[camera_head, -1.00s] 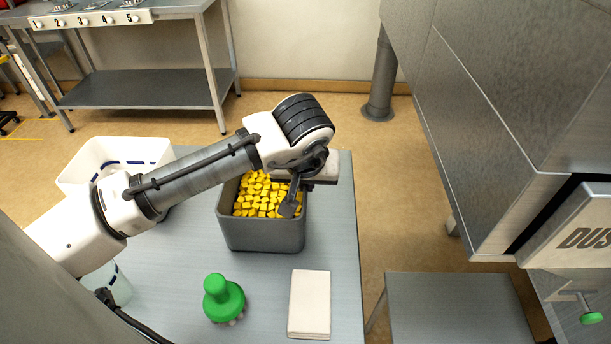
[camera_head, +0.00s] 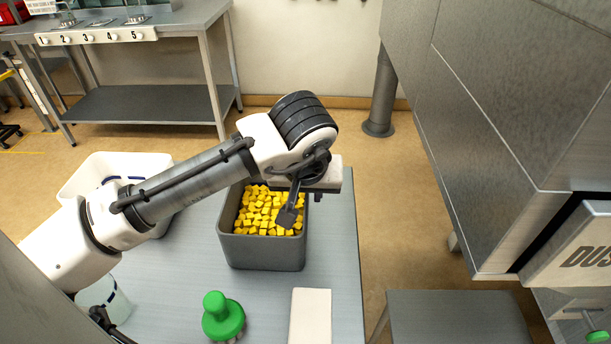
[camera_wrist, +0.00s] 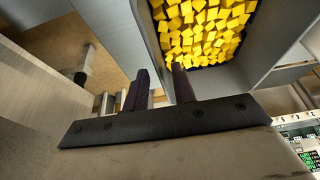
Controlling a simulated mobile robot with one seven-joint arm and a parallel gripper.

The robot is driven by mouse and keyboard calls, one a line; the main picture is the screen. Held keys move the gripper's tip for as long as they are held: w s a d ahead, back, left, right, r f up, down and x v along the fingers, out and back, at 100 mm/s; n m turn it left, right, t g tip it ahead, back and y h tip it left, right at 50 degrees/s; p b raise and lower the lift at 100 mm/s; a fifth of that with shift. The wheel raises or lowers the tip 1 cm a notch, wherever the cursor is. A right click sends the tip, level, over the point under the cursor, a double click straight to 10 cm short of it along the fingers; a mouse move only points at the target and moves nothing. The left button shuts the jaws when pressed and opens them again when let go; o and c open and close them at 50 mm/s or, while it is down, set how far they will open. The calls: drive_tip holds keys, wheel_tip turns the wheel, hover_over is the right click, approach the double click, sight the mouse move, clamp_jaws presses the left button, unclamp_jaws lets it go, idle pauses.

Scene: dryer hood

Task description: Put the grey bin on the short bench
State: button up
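The grey bin (camera_head: 262,252), filled with yellow cubes (camera_head: 266,208), stands on a grey table (camera_head: 180,260). Its wall and the cubes also show at the top of the wrist view (camera_wrist: 200,30). My gripper (camera_head: 303,208) is at the bin's right wall. One dark finger hangs over the cubes inside; the other shows near the outside of that wall. In the wrist view, the fingers (camera_wrist: 158,88) are apart, with a gap between them. Whether they touch the wall is unclear. A low grey bench (camera_head: 455,318), probably the short bench, shows partly at lower right, with a bare top.
A white tub (camera_head: 112,170) and a pale container (camera_head: 105,300) stand left of the bin. A green knobbed object (camera_head: 223,318) and a white block (camera_head: 310,315) are nearer on the table. A large metal hood (camera_head: 500,130) overhangs the right side.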

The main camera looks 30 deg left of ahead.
drive_tip(key=v, duration=0.8)
drive_tip(key=shift+r, duration=0.15)
